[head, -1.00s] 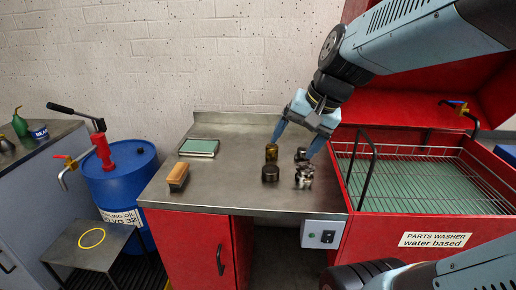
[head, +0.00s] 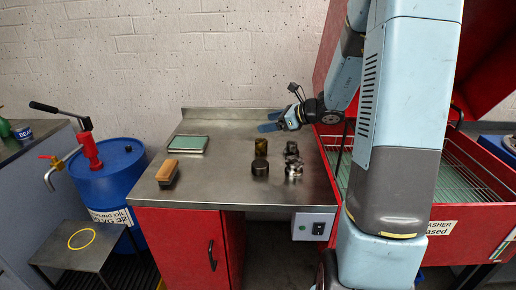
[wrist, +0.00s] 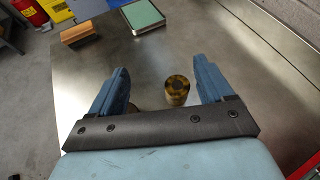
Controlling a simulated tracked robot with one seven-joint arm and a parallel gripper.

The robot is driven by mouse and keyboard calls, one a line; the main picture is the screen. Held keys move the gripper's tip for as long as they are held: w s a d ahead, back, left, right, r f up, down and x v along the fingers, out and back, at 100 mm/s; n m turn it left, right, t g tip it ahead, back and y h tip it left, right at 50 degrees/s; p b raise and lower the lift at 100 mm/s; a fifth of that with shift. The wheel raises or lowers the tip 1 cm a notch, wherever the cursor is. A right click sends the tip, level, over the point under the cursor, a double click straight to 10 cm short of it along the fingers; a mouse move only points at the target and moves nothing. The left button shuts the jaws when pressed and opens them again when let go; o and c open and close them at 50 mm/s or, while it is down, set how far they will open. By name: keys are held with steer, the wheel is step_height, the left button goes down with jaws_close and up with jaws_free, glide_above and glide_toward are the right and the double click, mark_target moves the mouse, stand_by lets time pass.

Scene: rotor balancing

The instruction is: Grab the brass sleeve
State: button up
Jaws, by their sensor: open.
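The brass sleeve (head: 261,147) is a short, upright, brownish-gold cylinder on the steel bench, in the back row of a small group of round parts. In the wrist view the sleeve (wrist: 177,91) shows its round top with a dark centre. It appears between my two blue fingers, closer to the right one, with clear space to both. My gripper (head: 267,121) is open and empty. In the head view it shows just above the sleeve in the picture, with its fingers pointing left. My gripper also shows in the wrist view (wrist: 161,68).
A dark round part (head: 260,169) stands just in front of the sleeve. Shiny metal parts (head: 293,168) stand to its right. A wooden brush (head: 167,173) and a green-topped box (head: 188,144) lie to the left. The bench (head: 215,185) is bare between them.

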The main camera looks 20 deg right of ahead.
steer(key=w+d+f+m, duration=0.1)
steer(key=w+d+m, duration=0.1)
glide_toward(257, 144)
steer(key=shift+t, duration=0.4)
steer(key=w+f, duration=0.1)
steer(key=w, duration=0.1)
steer(key=w+a+f, duration=0.1)
steer(key=w+f, duration=0.1)
steer(key=shift+w+a+f, duration=0.1)
steer(key=shift+a+f, duration=0.05)
steer(key=shift+f, duration=0.1)
steer(key=shift+x, duration=3.55)
steer(key=shift+c, duration=0.3)
steer(key=shift+r, duration=0.1)
steer(key=c, duration=1.3)
steer(key=shift+w, duration=0.1)
